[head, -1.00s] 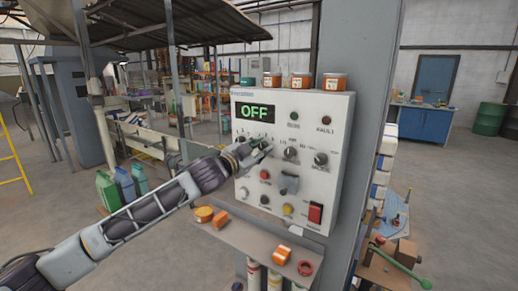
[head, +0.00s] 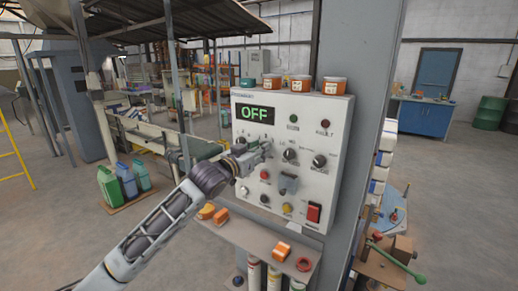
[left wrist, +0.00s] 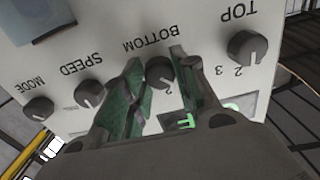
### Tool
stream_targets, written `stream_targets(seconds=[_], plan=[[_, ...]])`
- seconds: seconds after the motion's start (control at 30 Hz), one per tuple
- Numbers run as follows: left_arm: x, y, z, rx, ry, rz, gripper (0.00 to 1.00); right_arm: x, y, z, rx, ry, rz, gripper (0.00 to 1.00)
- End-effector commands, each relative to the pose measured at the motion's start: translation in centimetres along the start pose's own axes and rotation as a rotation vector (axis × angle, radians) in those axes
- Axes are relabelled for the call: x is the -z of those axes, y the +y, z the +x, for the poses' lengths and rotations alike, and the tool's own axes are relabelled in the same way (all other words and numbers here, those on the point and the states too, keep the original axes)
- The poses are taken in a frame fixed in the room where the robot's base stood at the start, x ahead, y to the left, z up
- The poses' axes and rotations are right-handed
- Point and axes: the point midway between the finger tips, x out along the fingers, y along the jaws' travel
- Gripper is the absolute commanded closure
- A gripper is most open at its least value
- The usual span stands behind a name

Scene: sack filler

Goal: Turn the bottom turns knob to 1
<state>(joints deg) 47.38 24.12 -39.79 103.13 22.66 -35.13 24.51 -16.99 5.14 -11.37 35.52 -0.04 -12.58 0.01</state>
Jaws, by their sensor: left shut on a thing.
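The control panel (head: 335,130) is a pale box on a grey column, and its display (head: 255,113) reads OFF. My left gripper (head: 264,149) is at the panel's upper knob row and covers the bottom turns knob in the head view. In the left wrist view the panel appears upside down. There the dark knob labelled BOTTOM (left wrist: 160,72) sits between the two green fingers of my left gripper (left wrist: 156,62), which is shut on it. A digit 2 shows beside the knob; its pointer setting is unclear. My right gripper is out of view.
The TOP knob (left wrist: 248,48) and SPEED knob (left wrist: 90,93) flank the bottom knob, with the MODE knob (left wrist: 38,108) beyond. Below are several buttons and a red switch (head: 314,213). A shelf (head: 250,232) with orange pieces juts out under the panel. Jars (head: 302,83) stand on top.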

Motion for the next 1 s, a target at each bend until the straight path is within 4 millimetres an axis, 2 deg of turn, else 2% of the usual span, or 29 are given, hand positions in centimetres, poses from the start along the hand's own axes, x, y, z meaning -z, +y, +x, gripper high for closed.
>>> stream_targets(seconds=[0.27, 0.57, 0.6, 0.73, 1.0], plan=[[-0.1, 0.0, 0.0, 0.000, -0.002, -0.037, 0.95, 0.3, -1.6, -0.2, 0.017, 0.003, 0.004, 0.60], [-0.1, 0.0, 0.0, 0.001, -0.002, -0.037, 0.95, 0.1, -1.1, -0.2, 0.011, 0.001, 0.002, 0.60], [-0.1, 0.0, 0.0, 0.001, -0.002, -0.037, 0.66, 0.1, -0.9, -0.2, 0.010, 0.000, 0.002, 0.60], [-0.1, 0.0, 0.0, 0.001, -0.002, -0.036, 0.49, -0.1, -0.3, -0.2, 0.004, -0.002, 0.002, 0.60], [0.0, 0.0, 0.0, 0.000, 0.000, -0.035, 0.48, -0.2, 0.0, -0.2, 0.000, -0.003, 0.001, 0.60]])
